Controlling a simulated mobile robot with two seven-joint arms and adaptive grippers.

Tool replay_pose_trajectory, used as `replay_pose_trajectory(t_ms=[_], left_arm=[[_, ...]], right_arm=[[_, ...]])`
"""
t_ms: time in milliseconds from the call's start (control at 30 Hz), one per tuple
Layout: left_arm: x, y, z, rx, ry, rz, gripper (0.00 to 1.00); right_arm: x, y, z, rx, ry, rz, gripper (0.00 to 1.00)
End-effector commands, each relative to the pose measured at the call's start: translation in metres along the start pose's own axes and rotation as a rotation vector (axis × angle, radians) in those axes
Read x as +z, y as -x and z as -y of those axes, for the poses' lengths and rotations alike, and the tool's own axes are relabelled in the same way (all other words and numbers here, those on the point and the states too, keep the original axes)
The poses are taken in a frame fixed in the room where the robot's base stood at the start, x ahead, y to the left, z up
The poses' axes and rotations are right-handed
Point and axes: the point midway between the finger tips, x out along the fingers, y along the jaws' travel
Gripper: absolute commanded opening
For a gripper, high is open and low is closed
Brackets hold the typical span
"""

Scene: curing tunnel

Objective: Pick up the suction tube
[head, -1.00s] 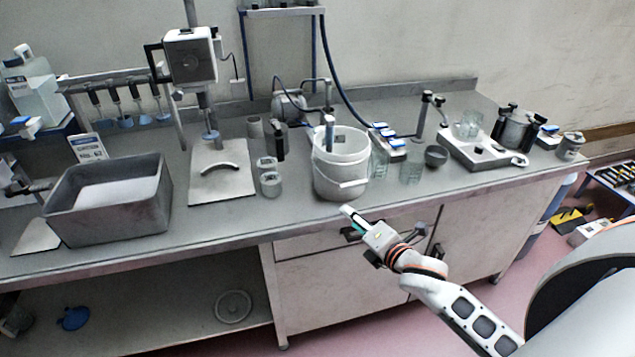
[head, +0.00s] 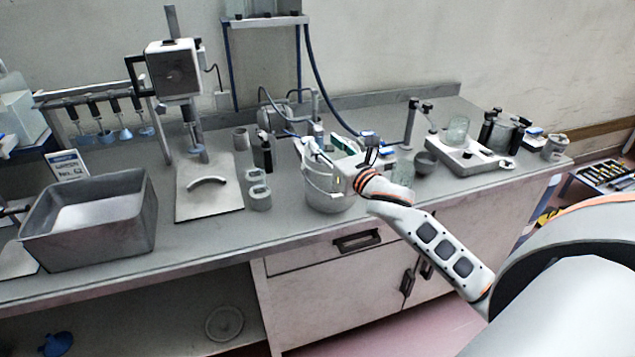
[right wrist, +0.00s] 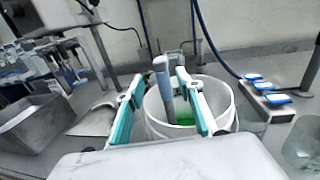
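The suction tube (right wrist: 163,92) is a grey-blue upright tube with its lower end inside a white bucket (right wrist: 228,118). In the head view, the tube's upper part (head: 316,127) shows just behind my right gripper, and the bucket (head: 325,192) stands near the bench's front edge. My right gripper (head: 325,145) is over the bucket. In the right wrist view, the gripper (right wrist: 160,78) is open, with its teal-padded fingers on either side of the tube and no clear contact. Green liquid shows in the bucket. My left gripper is not in view.
A dark blue hose (head: 322,85) hangs behind the bucket. Small jars (head: 259,197) and a stand (head: 210,190) are left of it. A grey tub (head: 90,230) is farther left. A small bowl (head: 425,163) and a white tray (head: 470,160) are to the right.

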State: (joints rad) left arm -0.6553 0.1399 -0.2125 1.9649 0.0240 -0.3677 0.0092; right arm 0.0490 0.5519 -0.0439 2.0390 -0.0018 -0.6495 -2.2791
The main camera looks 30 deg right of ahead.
Motion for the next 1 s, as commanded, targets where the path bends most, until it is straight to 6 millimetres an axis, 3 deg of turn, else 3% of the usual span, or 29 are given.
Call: replay_pose_trajectory(t_ms=[100, 300, 633, 800, 1000], left_arm=[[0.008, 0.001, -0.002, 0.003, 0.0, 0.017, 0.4], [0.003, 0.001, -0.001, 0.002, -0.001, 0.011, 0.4], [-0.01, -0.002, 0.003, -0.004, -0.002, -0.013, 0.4], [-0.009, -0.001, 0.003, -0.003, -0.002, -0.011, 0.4], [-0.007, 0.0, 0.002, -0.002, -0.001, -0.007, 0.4]], right_arm=[[-0.002, -0.015, 0.002, -0.001, -0.006, 0.0, 0.36], [-0.005, -0.042, 0.004, 0.0, -0.005, -0.001, 0.36], [-0.006, -0.048, 0.004, 0.001, -0.002, -0.002, 0.36], [-0.006, -0.048, 0.004, 0.001, -0.002, -0.002, 0.0], [-0.005, -0.048, 0.004, 0.001, -0.002, 0.0, 0.0]])
